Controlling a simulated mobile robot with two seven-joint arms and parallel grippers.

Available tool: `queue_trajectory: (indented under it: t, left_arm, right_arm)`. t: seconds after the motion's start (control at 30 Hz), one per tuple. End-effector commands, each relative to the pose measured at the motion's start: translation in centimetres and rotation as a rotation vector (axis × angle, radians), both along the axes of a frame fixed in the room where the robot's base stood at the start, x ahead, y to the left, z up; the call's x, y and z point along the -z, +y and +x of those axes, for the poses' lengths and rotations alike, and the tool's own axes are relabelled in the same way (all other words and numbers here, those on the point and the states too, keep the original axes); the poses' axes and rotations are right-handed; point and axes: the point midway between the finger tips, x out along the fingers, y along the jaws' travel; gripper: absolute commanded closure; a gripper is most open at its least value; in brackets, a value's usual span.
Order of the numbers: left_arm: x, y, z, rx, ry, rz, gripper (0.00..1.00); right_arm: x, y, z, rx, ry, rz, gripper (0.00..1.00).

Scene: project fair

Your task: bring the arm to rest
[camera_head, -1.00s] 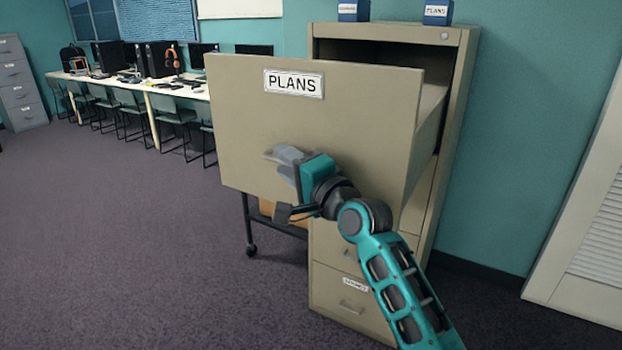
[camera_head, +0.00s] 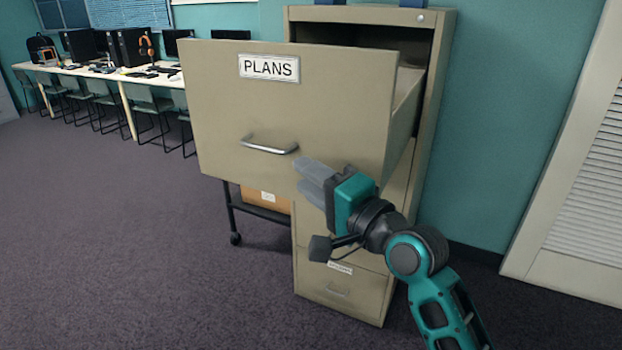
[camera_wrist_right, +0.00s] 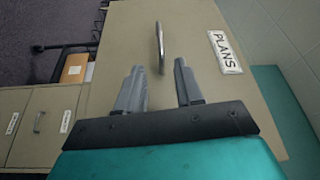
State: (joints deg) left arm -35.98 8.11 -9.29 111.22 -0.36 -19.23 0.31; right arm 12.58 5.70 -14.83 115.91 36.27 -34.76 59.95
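My right gripper (camera_head: 308,181) is in front of the beige drawer marked PLANS (camera_head: 220,110), below and to the right of its metal handle (camera_head: 269,146). The drawer is pulled far out of the filing cabinet (camera_head: 430,130). In the right wrist view, the two grey fingers of the gripper (camera_wrist_right: 158,80) stand apart with nothing between them. The handle (camera_wrist_right: 160,47) is beyond the fingertips, apart from them. My left gripper is not in view.
Lower drawers (camera_head: 341,290) of the cabinet are shut. A dark cart (camera_head: 255,211) with a cardboard box (camera_head: 265,197) stands at its left. A louvred white door (camera_head: 570,200) is at the right. Computer desks (camera_head: 125,77) line the back left. The carpet (camera_head: 120,240) is clear.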

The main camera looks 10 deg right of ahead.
Motion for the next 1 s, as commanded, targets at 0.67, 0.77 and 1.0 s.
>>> queue_trajectory:
  t: [0.67, 0.77, 1.0]
  left_arm:
    - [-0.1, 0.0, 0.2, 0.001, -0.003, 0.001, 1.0]
    - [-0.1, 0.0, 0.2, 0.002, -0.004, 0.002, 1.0]
    - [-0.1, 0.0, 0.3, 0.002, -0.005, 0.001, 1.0]
  right_arm:
    - [23.9, -7.3, -9.4, 0.145, 0.023, -0.882, 0.64]
    - [28.2, -8.9, -13.4, 0.096, 0.017, -1.107, 0.64]
    - [33.5, -11.0, -20.2, -0.038, -0.017, -1.444, 0.64]
